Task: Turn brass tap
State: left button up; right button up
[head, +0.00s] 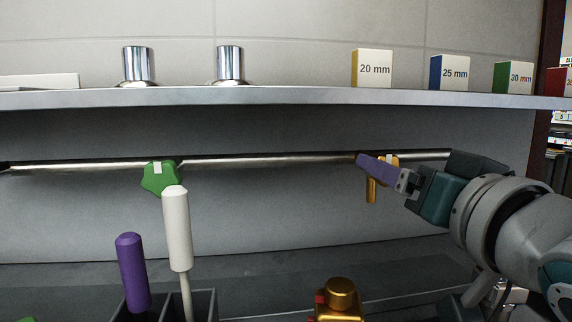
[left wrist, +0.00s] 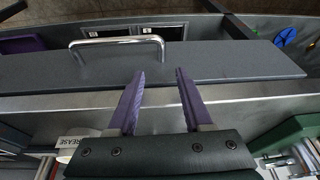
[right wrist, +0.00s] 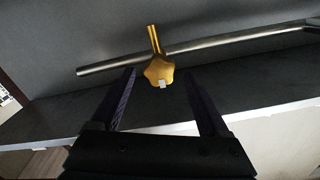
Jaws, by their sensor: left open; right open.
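A brass-coloured tap (head: 371,189) with a star-shaped knob and a short stem sits on the steel pipe, right of centre in the head view. In the right wrist view the knob (right wrist: 158,72) has a white mark on its rim. My right gripper (head: 376,163) is at the tap and partly hides it. In the right wrist view its open purple fingers (right wrist: 160,75) point at the knob, which shows between the tips; I cannot tell whether they touch it. My left gripper (left wrist: 160,73) is open and empty over a grey lid with a handle, outside the head view.
A green knob (head: 159,179) with a white mark is on the same pipe (head: 270,160). A shelf (head: 290,98) runs above. White and purple handles (head: 177,230) stand in a dark holder. Another brass-coloured fitting (head: 340,297) with red parts is at the bottom.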

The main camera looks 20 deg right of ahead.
jog(key=shift+x, duration=1.65)
grip_shut()
